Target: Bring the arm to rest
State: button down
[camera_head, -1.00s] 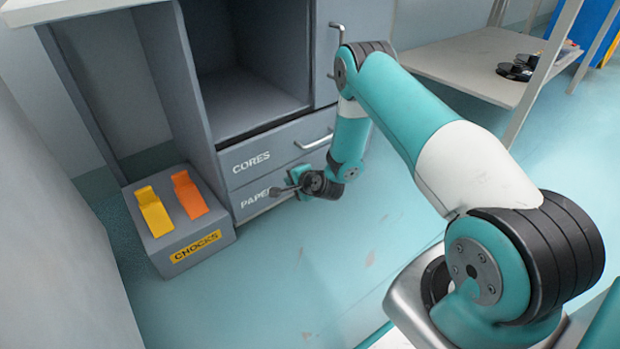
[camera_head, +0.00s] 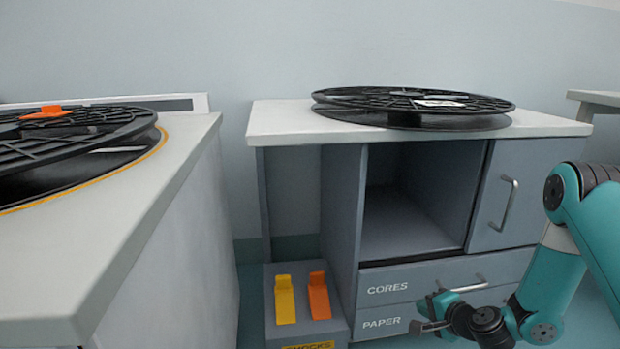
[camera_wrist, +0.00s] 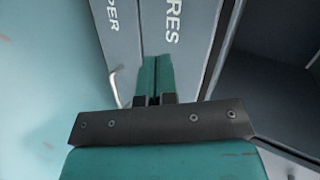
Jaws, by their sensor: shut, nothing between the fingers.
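My gripper (camera_head: 438,308) is low at the right in the head view, in front of the CORES drawer (camera_head: 400,279) and the PAPER drawer (camera_head: 372,328). My arm (camera_head: 590,215) reaches in from the right edge, bent, with the forearm hanging down. In the wrist view my gripper (camera_wrist: 153,95) has its two teal fingers together with nothing between them. The drawer fronts lie beyond the fingertips. I cannot tell how far apart the fingertips and the drawer fronts are.
A black reel (camera_head: 415,122) lies on the grey cabinet's top (camera_head: 290,122). Another reel (camera_head: 75,160) with an orange piece (camera_head: 47,113) lies on the left bench (camera_head: 165,190). The CHOCKS box (camera_head: 335,330) holds a yellow chock (camera_head: 285,300) and an orange chock (camera_head: 318,297).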

jog(key=s+a+r+n+g+y+p, duration=0.1)
jog(key=s+a+r+n+g, duration=0.15)
jog(key=a+r+n, duration=0.4)
jog(key=s+a+r+n+g+y+p, duration=0.2)
jog(key=s+a+r, duration=0.2)
jog(key=r, duration=0.6)
jog(key=s+a+r+n+g+y+p, duration=0.1)
jog(key=s+a+r+n+g, duration=0.25)
jog(key=r, duration=0.55)
jog(key=s+a+r+n+g+h+p, duration=0.15)
jog(key=s+r+n, duration=0.35)
jog(key=s, duration=0.5)
jog(key=s+r+n+g+h+p, duration=0.2)
jog(key=s+r+n, duration=0.1)
jog(key=s+r, duration=0.65)
notch_tip(320, 180, up, 36)
jog(key=s+p, duration=0.1)
jog(key=p, duration=3.7)
jog(key=shift+s, duration=0.35)
